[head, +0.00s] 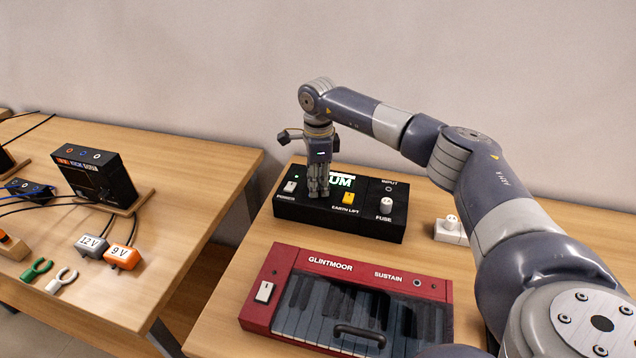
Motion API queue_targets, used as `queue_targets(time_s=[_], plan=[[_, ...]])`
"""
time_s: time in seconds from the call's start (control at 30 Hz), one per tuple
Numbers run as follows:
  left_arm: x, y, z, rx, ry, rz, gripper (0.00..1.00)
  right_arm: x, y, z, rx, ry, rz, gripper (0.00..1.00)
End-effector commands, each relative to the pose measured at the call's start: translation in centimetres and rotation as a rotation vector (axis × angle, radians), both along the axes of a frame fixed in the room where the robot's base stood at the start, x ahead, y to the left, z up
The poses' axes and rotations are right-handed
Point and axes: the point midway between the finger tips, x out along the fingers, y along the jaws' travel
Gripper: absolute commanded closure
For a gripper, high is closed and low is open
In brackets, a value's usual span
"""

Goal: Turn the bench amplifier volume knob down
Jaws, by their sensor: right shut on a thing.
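My right gripper (318,190) points straight down onto the amplifier's top, between the power switch (290,187) and the earth lift switch (349,197). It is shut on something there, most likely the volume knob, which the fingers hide. Part of the display lettering is also hidden behind the gripper. My left gripper is not in view.
A red Glintmoor keyboard (440,290) lies in front of the amplifier. A small white block (450,236) with a round top stands to the right. The left table (190,165) holds a black device (95,178), cables and 12 V and 9 V plugs. A gap separates the tables.

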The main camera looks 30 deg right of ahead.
Motion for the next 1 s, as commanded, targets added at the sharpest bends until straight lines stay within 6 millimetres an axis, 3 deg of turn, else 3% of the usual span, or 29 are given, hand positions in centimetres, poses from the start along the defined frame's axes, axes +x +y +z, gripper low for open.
queue_targets(time_s=[0.37,0.4,0.47,0.83,1.0], plan=[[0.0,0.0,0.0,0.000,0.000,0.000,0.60,0.0,-0.2,0.1,-0.003,-0.002,0.000,1.00],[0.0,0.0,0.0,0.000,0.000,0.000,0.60,0.0,-0.2,0.1,-0.003,-0.002,-0.001,0.69],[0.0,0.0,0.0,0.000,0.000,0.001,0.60,0.0,-0.2,0.1,-0.002,-0.002,-0.001,0.57],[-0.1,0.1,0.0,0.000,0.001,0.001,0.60,0.1,-0.1,0.3,-0.001,-0.002,0.001,0.57],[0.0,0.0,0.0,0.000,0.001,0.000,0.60,0.1,-0.1,2.5,0.000,-0.005,0.000,0.57]])
